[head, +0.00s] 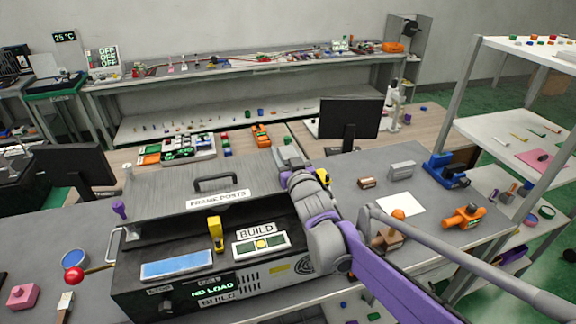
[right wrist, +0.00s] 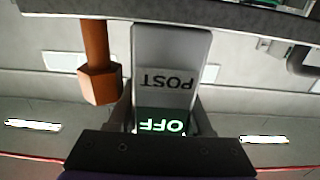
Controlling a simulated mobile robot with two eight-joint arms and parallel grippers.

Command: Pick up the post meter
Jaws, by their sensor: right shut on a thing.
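The post meter (right wrist: 170,65) is a grey block with POST on its face and a green OFF display. In the right wrist view it stands between the fingers of my right gripper (right wrist: 165,118), and its lettering appears upside down. The gripper is shut on it. In the head view my right gripper (head: 291,160) is at the back edge of the black bench unit, right of the FRAME PORTS label, and largely hides the meter. I cannot tell whether the meter is clear of the surface. My left gripper is not in view.
A brown hex-headed rod (right wrist: 100,75) is close beside the meter in the right wrist view. The black unit (head: 190,303) carries a yellow device (head: 215,233) and a BUILD panel (head: 262,243). A monitor (head: 349,118) stands behind; a copper cylinder (head: 367,183) lies to the right.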

